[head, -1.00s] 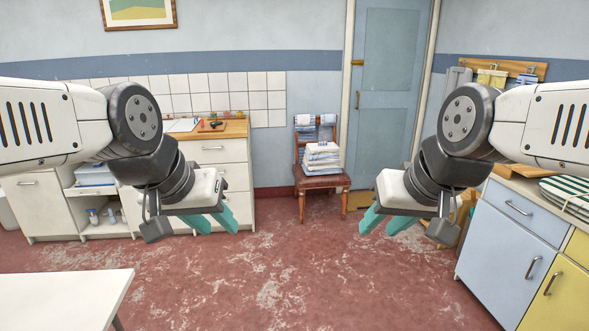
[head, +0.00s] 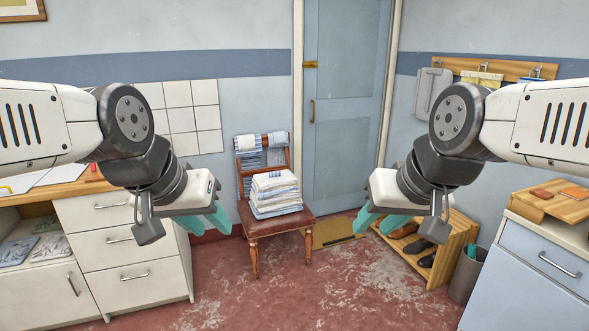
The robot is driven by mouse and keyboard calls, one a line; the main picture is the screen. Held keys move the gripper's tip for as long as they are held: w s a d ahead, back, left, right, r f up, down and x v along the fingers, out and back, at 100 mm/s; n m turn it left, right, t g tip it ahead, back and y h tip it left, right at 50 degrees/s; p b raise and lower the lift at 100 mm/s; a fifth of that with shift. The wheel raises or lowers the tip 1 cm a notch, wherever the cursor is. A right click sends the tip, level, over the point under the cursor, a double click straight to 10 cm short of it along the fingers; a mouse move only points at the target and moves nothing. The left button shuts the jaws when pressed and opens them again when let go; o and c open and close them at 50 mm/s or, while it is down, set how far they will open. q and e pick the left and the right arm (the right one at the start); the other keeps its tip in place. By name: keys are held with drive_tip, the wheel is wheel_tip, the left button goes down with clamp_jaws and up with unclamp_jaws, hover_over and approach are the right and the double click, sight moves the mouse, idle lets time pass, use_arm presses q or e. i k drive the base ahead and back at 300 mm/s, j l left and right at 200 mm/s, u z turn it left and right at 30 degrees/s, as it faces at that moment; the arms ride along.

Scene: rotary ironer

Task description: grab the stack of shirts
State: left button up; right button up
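The stack of shirts (head: 275,194), folded white and blue cloth, lies on the brown seat of a wooden chair (head: 278,222) ahead of me. My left gripper (head: 207,222) is in front and to the left of the stack, its teal fingers apart and nothing seen between them. My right gripper (head: 380,223) is to the right of the stack, also with its teal fingers apart and empty. Neither gripper touches the shirts.
Cloths (head: 262,150) hang over the chair's back. A white drawer cabinet (head: 125,245) stands at left. A shoe rack (head: 440,258), a bin (head: 467,275) and a blue cabinet (head: 530,285) stand at right. The red floor before the chair is clear.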

sight(274, 193)
drive_tip(key=i+l, duration=0.1)
drive_tip(key=i, duration=0.5)
drive_tip(key=i+u, duration=0.1)
drive_tip(key=i, duration=0.5)
drive_tip(key=i+l, duration=0.2)
drive_tip(key=i, duration=0.4)
drive_tip(key=i+l+u, duration=0.2)
drive_tip(key=i+u, duration=0.15)
drive_tip(key=i+l+u, duration=0.4)
drive_tip(key=i, duration=0.15)
drive_tip(key=i+l+u, duration=0.35)
drive_tip(key=i+l, duration=0.05)
